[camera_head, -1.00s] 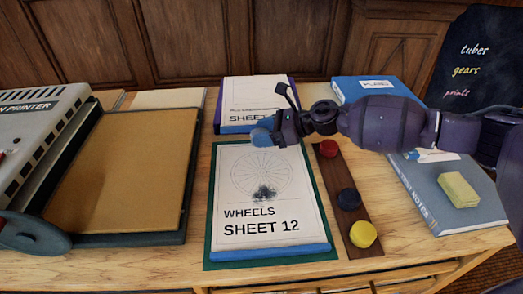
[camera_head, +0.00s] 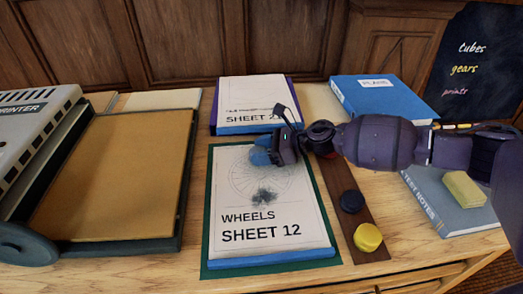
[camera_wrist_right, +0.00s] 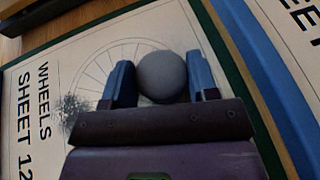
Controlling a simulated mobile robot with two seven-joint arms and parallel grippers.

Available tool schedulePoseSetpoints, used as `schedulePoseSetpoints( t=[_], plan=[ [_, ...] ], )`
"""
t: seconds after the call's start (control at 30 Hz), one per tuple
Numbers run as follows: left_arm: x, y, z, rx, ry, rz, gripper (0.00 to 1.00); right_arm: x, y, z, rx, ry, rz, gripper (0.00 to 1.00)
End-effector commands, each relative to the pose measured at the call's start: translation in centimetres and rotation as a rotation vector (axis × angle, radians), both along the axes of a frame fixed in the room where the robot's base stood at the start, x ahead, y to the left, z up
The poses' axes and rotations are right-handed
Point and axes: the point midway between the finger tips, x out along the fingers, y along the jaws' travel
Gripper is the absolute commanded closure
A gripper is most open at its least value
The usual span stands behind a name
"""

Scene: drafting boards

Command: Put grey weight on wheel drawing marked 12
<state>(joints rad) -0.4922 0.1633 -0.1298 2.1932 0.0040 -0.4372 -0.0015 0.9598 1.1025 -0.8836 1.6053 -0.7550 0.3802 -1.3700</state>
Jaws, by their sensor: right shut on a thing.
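The wheel drawing marked "WHEELS SHEET 12" (camera_head: 262,215) lies on a green-edged board with a blue strip along its front. It has a dark smudge near the wheel's lower edge. My right gripper (camera_head: 262,155) is over the upper part of the drawing, covering part of the wheel. In the right wrist view the gripper (camera_wrist_right: 162,85) is shut on the round grey weight (camera_wrist_right: 162,74), which sits between the blue fingers above the wheel. Whether the weight touches the paper is unclear. The weight is hidden in the head view. My left gripper is not in view.
A dark strip (camera_head: 352,228) to the right carries a yellow weight (camera_head: 368,238), a dark blue weight (camera_head: 352,201) and a mostly hidden red one. Another sheet (camera_head: 250,92) lies behind. A printer (camera_head: 35,115) with a tan bed (camera_head: 115,175) stands left; books lie right.

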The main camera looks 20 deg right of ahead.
Motion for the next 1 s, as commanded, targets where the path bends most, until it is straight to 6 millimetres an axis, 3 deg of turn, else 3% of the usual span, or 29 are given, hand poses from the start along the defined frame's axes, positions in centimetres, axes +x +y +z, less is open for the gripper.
schedulePoseSetpoints(
  t=[0.03, 0.07, 0.23, 0.6, 1.0],
  plan=[
    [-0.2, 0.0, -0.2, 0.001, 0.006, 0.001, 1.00, 0.0, 0.0, -0.1, 0.001, 0.000, 0.000, 0.86],
    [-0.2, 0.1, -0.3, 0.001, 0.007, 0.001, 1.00, 0.0, 0.0, -0.3, 0.000, 0.002, 0.001, 0.45],
    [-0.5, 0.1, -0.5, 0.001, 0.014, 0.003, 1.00, 0.0, 0.0, -0.2, 0.000, 0.002, 0.001, 0.21],
    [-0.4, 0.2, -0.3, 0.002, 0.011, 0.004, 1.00, -0.1, -0.2, 0.3, -0.001, 0.000, -0.001, 0.21],
    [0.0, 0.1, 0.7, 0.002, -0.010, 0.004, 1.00, -3.1, -5.5, 2.8, -0.001, 0.000, -0.002, 0.21]
  ],
)
